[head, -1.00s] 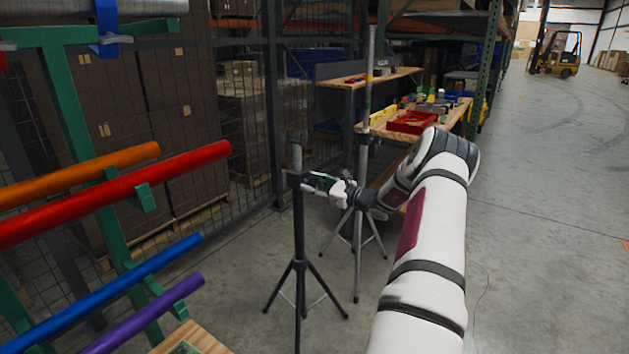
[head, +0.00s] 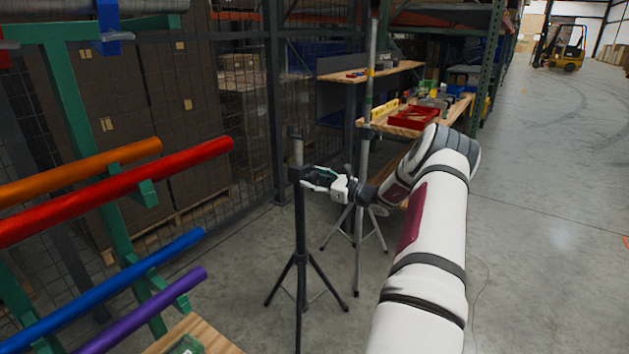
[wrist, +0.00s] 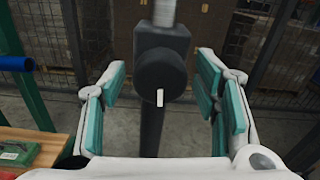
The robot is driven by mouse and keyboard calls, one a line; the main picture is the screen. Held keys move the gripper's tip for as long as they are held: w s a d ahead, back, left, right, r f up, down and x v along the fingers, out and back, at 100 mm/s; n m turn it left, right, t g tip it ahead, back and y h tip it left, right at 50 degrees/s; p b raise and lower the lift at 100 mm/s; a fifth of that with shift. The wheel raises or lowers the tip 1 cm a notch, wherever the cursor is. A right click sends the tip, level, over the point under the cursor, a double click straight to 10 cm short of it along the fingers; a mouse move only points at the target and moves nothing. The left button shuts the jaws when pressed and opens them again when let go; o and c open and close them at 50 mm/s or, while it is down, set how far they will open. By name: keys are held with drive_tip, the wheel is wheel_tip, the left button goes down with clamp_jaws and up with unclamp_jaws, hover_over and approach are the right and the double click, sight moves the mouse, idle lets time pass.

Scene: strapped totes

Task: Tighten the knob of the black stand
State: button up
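The black stand (head: 299,225) stands upright on its tripod legs in the head view, left of my arm. Its round dark knob (wrist: 161,76), with a small white mark, faces the wrist camera near the middle of the wrist view. The clamp block (wrist: 163,38) is behind the knob, with a grey pole above it. My gripper (wrist: 162,92) is open, with teal pads on both sides of the knob and a visible gap to each. In the head view my gripper (head: 312,180) is at the stand's collar, and the knob is hidden there.
A grey stand (head: 358,250) stands just behind, close to my wrist. A rack with orange, red (head: 120,190), blue and purple tubes is at the left. A wooden workbench (head: 420,128) with a red tray (head: 413,118) is behind. The floor at right is clear.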

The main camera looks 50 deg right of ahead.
drive_tip(key=s+d, duration=0.1)
drive_tip(key=s, duration=1.1)
idle(0.5)
